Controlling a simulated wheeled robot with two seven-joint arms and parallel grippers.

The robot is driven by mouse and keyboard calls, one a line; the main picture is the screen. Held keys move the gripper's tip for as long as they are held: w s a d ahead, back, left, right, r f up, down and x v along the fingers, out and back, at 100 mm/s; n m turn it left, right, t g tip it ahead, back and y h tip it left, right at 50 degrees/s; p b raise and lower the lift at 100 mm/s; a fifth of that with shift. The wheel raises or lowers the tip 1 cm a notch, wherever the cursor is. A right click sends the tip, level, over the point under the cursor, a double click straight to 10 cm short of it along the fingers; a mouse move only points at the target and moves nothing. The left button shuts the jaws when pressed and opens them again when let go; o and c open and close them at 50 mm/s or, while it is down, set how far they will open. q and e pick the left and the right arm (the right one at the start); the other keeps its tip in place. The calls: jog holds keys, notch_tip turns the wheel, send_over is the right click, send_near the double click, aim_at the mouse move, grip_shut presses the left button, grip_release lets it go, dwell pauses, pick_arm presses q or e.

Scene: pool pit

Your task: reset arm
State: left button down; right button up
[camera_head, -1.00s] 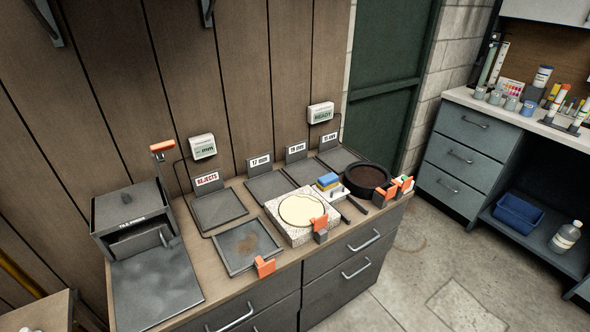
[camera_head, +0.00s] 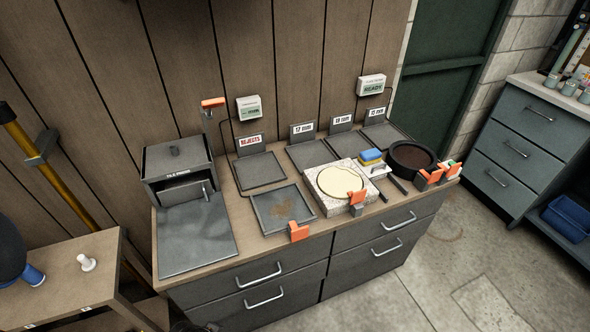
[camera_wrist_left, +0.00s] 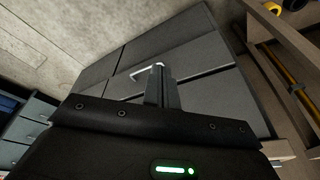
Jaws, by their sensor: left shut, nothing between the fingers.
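My left gripper (camera_wrist_left: 158,82) shows in the left wrist view. Its two fingers are together with nothing between them. It points toward the grey drawer fronts (camera_wrist_left: 205,65) of a cabinet, and no object touches it there. In the head view I cannot make out either gripper. My right gripper shows in neither view.
The workbench (camera_head: 250,225) carries a grey box oven (camera_head: 178,165), several labelled trays including the rejects tray (camera_head: 262,171), a stone block (camera_head: 325,200) and a round dark pan (camera_head: 410,158). A small wooden side table (camera_head: 62,278) stands left. The floor (camera_head: 470,270) at right is clear.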

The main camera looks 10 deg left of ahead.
pick_arm(q)
notch_tip(320, 180, down, 12)
jog(key=s, duration=0.2)
jog(key=s+a+f+g, duration=0.2)
jog(key=s+a+f, duration=0.1)
jog(key=s+f, duration=1.4)
notch_tip(320, 180, down, 2)
jog(key=shift+s+f, duration=0.2)
jog(key=shift+a, duration=0.1)
